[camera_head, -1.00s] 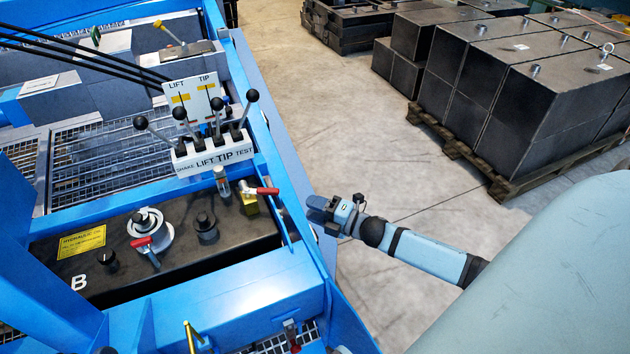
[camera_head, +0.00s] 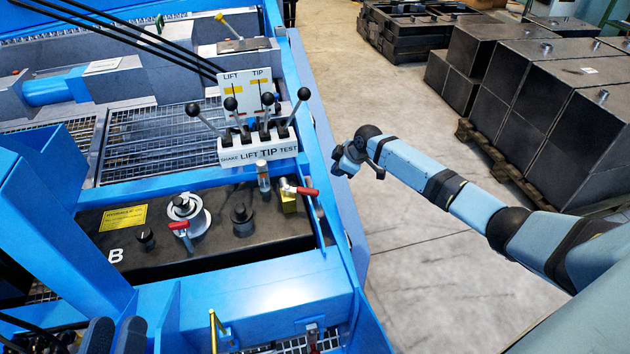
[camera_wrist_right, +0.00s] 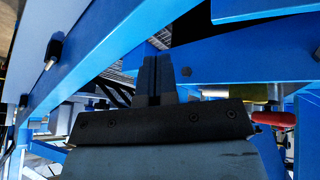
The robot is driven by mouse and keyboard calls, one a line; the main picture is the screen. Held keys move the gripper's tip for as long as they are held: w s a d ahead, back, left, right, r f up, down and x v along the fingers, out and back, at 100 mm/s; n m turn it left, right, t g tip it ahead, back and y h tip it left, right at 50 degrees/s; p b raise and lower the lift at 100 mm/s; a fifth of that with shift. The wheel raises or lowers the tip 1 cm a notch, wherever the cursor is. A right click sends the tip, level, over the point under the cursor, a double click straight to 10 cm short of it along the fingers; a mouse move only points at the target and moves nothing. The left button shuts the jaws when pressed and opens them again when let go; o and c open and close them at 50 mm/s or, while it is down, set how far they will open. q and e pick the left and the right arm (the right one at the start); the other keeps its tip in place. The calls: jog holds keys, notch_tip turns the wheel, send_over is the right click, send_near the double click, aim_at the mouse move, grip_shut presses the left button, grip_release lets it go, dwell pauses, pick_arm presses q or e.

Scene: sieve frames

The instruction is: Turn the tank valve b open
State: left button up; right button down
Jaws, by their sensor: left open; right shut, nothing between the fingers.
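The tank marked B (camera_head: 82,222) has a black top. A brass valve (camera_head: 289,201) with a red lever (camera_head: 306,191) stands at its right end; the lever points right. A second red-handled lever (camera_head: 180,226) sits by a white round fitting. My right gripper (camera_head: 343,162) is shut and empty, right of and beyond the brass valve, apart from it. In the right wrist view its fingers (camera_wrist_right: 157,78) are together, with the red lever (camera_wrist_right: 276,117) off to the right. My left gripper (camera_head: 114,338) is open at the bottom left, partly cut off.
Black-knobbed control levers (camera_head: 263,125) stand behind the tank on a labelled block. Blue frame beams (camera_head: 240,292) border the tank. Black blocks (camera_head: 535,100) on a pallet stand at the right. The floor between is clear.

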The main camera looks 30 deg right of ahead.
aim_at(301, 192)
notch_tip(301, 192, up, 12)
jog(key=a+f+g+y, duration=0.1)
jog(key=a+g+y, duration=0.1)
jog(key=g+y, duration=0.3)
pick_arm(q)
jog(key=f+b, duration=0.1)
jog(key=f, duration=0.1)
jog(key=f+g+b, duration=0.1)
jog(key=b, duration=0.1)
jog(key=d+f+g+b, duration=0.1)
jog(key=f, duration=0.1)
jog(key=shift+w+f+m+b, duration=0.15)
jog(key=shift+f+m+b, duration=0.15)
jog(key=shift+f+b, duration=0.05)
pick_arm(e)
jog(key=s+a+f+g, duration=0.1)
jog(key=s+a+f, duration=0.3)
jog(key=a+f, duration=0.3)
jog(key=shift+a+n, duration=0.3)
jog(key=shift+a, duration=0.45)
